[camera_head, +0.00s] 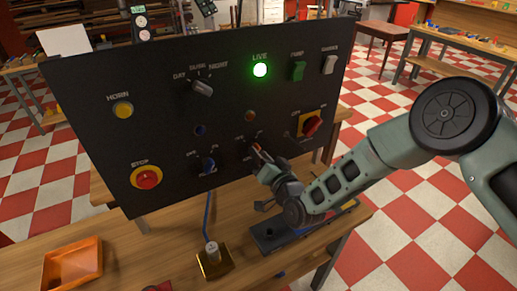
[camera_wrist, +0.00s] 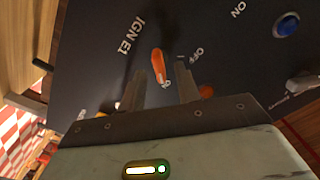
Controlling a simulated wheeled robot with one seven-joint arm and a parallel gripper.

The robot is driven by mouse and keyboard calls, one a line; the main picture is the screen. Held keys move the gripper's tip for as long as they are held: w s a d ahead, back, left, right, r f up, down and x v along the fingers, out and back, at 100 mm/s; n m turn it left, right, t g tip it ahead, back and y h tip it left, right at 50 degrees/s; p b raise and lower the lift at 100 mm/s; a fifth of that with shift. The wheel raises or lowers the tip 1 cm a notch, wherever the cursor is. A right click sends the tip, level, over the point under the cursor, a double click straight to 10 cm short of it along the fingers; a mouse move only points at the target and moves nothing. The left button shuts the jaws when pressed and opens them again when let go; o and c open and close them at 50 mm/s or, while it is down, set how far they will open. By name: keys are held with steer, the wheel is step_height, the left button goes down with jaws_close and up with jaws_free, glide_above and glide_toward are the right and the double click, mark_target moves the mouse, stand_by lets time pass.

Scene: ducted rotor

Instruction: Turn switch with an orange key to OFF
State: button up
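The orange key (camera_wrist: 158,64) stands out of the dark panel in the wrist view, with "IGN E1" lettering to its left and "OFF" to its right. It looks turned along the picture's vertical, not toward the OFF lettering. My gripper (camera_wrist: 160,80) is open, its two fingers on either side of the key's near end with gaps showing. I cannot tell how far the fingertips reach over the key. In the head view my gripper (camera_head: 265,165) is at the panel's lower right part and mostly covers the key switch.
The dark panel (camera_head: 160,75) carries a blue-knobbed switch (camera_head: 208,164), a red stop button (camera_head: 148,177), a red rotary switch (camera_head: 312,125) and a lit green LIVE lamp (camera_head: 260,70). An orange tray (camera_head: 72,268) and a brass block (camera_head: 214,264) are on the bench in front.

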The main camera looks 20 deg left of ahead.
steer(key=shift+x, duration=0.8)
jaws_close()
